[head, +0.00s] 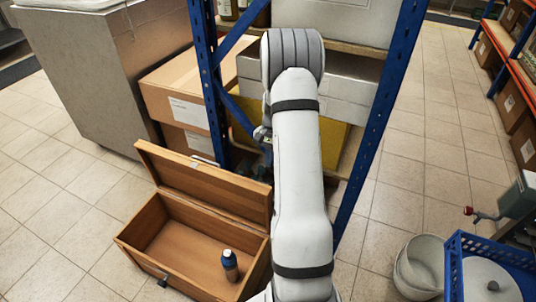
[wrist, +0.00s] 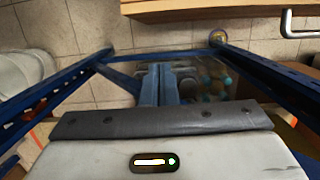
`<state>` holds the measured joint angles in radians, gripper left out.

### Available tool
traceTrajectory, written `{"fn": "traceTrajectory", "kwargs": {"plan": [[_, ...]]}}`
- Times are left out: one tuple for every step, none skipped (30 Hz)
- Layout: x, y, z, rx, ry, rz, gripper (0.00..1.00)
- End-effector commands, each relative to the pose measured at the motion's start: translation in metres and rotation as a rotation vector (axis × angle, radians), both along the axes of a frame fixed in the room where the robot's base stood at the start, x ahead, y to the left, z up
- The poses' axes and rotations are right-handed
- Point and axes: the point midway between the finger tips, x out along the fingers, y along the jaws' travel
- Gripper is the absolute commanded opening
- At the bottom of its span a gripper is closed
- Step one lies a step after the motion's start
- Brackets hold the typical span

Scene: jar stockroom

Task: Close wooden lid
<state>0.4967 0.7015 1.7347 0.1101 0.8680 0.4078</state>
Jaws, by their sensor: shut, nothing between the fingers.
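A wooden box (head: 149,262) stands on the tiled floor in the lower middle of the head view. Its wooden lid (head: 204,184) is open, standing up and tilted back from the box's far edge. A dark bottle with a blue body and white cap (head: 230,265) stands inside the box. My arm hides the right end of the box and lid. My gripper is mostly hidden behind my arm in the head view, near the lid's upper right. In the wrist view my gripper (wrist: 160,70) shows shut and empty. I cannot make out the lid there.
A blue-framed shelf (head: 206,70) with cartons stands just behind the lid. Cardboard boxes (head: 180,94) and a grey cabinet (head: 88,75) are to the left. A blue crate (head: 455,268) and a white bucket (head: 420,262) stand at lower right. Floor left of the box is clear.

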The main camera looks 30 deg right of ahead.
Motion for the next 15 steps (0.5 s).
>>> {"fn": "traceTrajectory", "kwargs": {"plan": [[-0.002, 0.002, -0.014, 0.002, 0.004, 0.001, 0.00], [-0.003, 0.003, -0.021, 0.002, 0.003, 0.001, 0.00], [-0.004, 0.005, -0.029, 0.002, 0.004, 0.001, 0.00], [-0.004, 0.005, -0.035, 0.002, 0.003, 0.001, 0.00], [-0.004, 0.006, -0.040, 0.001, 0.003, 0.001, 0.00], [-0.007, 0.011, -0.041, 0.001, 0.001, 0.003, 0.00], [-0.010, 0.016, -0.039, 0.000, 0.000, 0.003, 0.00], [-0.013, 0.019, -0.039, -0.001, 0.000, 0.002, 0.00], [-0.016, 0.024, -0.039, 0.000, 0.001, 0.002, 0.00], [-0.018, 0.027, -0.039, 0.000, 0.001, 0.002, 0.00], [-0.020, 0.030, -0.040, 0.000, 0.001, 0.002, 0.00], [-0.022, 0.032, -0.040, 0.000, 0.001, 0.001, 0.00], [-0.023, 0.034, -0.040, -0.001, -0.001, 0.001, 0.00], [-0.024, 0.036, -0.040, 0.000, 0.000, 0.001, 0.00], [-0.025, 0.037, -0.040, 0.000, 0.000, 0.001, 0.00]]}}
